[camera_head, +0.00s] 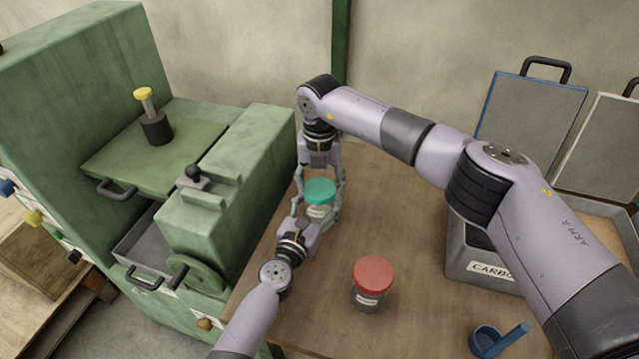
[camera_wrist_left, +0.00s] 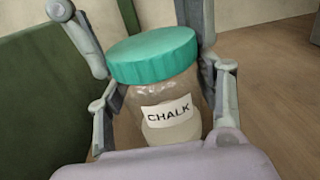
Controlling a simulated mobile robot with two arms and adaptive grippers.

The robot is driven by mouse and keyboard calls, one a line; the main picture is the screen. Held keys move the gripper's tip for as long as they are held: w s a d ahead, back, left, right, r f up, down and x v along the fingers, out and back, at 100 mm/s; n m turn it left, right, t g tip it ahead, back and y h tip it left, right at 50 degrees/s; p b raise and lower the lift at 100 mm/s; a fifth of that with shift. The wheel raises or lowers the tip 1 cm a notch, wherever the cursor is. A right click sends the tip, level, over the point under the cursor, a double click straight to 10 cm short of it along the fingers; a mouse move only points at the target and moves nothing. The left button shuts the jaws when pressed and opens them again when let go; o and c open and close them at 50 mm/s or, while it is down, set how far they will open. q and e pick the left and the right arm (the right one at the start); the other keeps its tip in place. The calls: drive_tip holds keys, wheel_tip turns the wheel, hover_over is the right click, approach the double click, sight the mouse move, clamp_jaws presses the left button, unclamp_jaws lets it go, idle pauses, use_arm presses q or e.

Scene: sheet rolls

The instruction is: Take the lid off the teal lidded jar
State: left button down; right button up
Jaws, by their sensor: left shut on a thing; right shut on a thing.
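The teal lidded jar (camera_wrist_left: 168,112) is clear, with a CHALK label and pale contents. It stands near the left edge of the wooden table. Its teal lid (camera_head: 320,189) sits on top of the jar, and it also shows in the left wrist view (camera_wrist_left: 153,55). My left gripper (camera_head: 317,213) comes from the front and is shut around the jar's body, one finger on each side. My right gripper (camera_head: 320,187) reaches down from above and is shut on the lid, its fingers on either side of the rim. The right fingertips' contact is partly hidden.
A red-lidded jar (camera_head: 372,283) stands to the front right on the table (camera_head: 410,240). A blue scoop or cup (camera_head: 487,341) lies near the front edge. A grey box (camera_head: 470,262) is at the right. A green machine (camera_head: 205,200) stands close on the left.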

drive_tip(key=n, duration=2.3)
drive_tip(key=shift+n, duration=0.4)
drive_tip(key=shift+w+r, duration=0.1)
drive_tip(key=shift+r, duration=0.1)
drive_tip(key=shift+r, duration=0.95)
